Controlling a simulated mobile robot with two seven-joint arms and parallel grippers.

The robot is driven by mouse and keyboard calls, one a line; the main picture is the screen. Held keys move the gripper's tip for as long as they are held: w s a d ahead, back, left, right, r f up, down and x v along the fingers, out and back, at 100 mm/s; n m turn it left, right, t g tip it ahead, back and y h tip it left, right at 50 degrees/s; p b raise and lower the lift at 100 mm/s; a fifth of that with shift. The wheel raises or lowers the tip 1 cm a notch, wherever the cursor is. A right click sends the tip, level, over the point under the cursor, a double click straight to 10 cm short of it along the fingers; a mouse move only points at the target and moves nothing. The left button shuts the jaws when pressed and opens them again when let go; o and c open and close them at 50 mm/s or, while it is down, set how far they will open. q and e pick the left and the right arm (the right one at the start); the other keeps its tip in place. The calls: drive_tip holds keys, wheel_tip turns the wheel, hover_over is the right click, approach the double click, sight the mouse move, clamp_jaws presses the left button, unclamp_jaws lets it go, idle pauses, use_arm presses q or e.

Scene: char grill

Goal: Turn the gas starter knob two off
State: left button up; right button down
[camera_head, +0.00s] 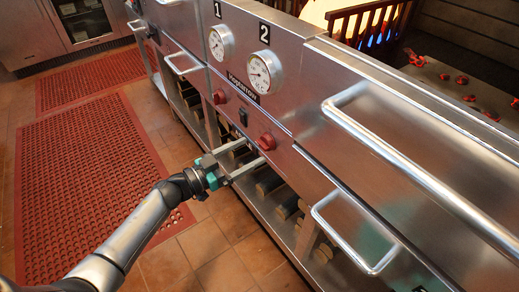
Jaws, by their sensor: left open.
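The char grill's steel front (305,120) fills the middle and right of the head view. Two red knobs sit on it: one on the left (219,97) and one on the right (267,142), below the gauge by the label 2 (264,33). A dark switch (243,117) is between them. My left gripper (250,156) is open, its fingers pointing at the panel. Its fingertips are close to the right red knob, just left of and below it. I cannot tell whether they touch it. My right gripper is not in view.
Two round gauges (221,42) stand above the knobs. A long bar handle (420,175) and a drawer handle (340,240) stick out to the right. Open shelves with wood lie below. Red mats (90,170) cover the tiled floor at left.

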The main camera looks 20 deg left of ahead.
sight(260, 146)
use_arm(q)
drive_tip(key=shift+b+x, duration=0.6)
drive_tip(key=shift+x, duration=1.6)
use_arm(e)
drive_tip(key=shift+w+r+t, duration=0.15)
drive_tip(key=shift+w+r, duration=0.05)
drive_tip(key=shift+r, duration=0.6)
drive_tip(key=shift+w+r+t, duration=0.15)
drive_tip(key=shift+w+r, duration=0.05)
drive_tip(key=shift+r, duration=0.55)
use_arm(q)
drive_tip(key=c, duration=1.4)
